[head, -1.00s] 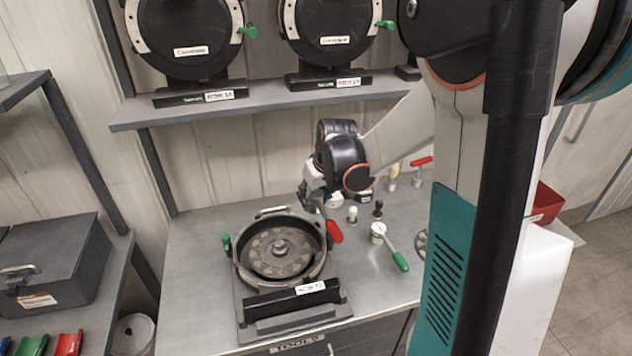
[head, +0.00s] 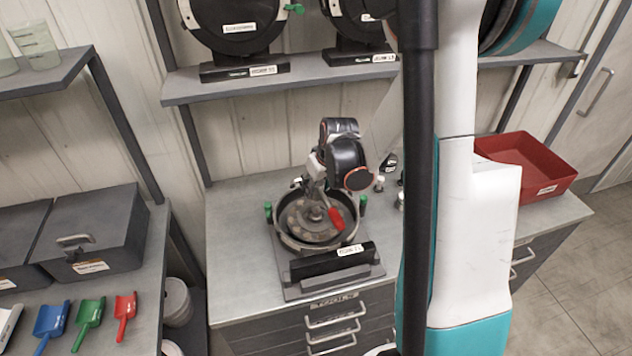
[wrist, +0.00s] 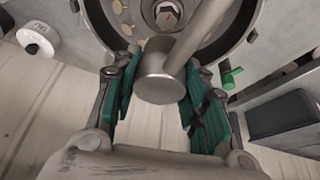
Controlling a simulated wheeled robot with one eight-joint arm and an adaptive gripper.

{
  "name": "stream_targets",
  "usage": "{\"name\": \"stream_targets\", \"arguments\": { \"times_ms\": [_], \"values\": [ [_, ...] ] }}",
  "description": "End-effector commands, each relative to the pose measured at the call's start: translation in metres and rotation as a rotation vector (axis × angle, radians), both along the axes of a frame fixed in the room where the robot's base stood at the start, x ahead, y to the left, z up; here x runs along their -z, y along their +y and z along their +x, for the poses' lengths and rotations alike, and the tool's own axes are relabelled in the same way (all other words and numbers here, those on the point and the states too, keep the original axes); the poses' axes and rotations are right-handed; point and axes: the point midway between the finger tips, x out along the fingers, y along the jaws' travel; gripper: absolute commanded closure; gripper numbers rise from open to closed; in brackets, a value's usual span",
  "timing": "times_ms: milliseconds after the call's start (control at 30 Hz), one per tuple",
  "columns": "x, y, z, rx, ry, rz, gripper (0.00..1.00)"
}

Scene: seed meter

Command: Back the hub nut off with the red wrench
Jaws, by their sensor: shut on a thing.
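The red wrench (head: 336,219) is in my gripper (head: 317,193) above the open seed meter (head: 284,240). Its red grip points down and right in the head view. In the wrist view my gripper (wrist: 158,84) has its teal pads on either side of the wrench's grey round head (wrist: 162,78), and the shaft runs to the upper right. The hub nut (wrist: 167,13) shows at the top edge of the wrist view, uncovered, with the wrench head apart from it in the picture.
Green knobs (head: 268,207) stand at the housing's sides. Small tools stand on the bench behind my arm, partly hidden. A red tray (head: 530,165) is at the bench's right. A shelf (head: 300,78) with closed meters is above. Free bench lies left of the meter.

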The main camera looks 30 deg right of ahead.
Motion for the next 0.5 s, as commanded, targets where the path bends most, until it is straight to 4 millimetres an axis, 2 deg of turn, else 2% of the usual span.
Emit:
{"name": "stream_targets", "arguments": {
  "times_ms": [500],
  "values": [
    [0.046, 0.000, 0.000, 0.000, 0.000, 0.000, 1.00]
  ]
}}
